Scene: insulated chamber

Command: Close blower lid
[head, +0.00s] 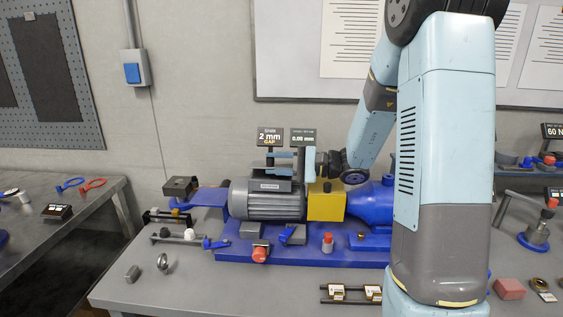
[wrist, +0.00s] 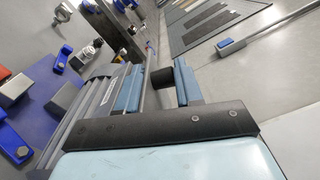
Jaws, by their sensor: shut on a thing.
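The blower set (head: 275,205) stands on a blue base on the table, with a grey finned motor, a yellow block (head: 325,203) and a rounded blue housing (head: 372,200). My gripper (head: 274,160) reaches in from the right, just above the grey box on top of the motor. In the wrist view, a short dark knob (wrist: 162,77) sits between my two light-blue fingers, and my gripper is shut on it. A thin bright edge (wrist: 149,75) runs beside the knob; I cannot tell whether it is a lid seen edge-on. The motor fins (wrist: 95,103) show beside the fingers.
Two small signs (head: 270,137) stand behind the gripper. An open-fronted dark box (head: 180,187) is left of the motor.

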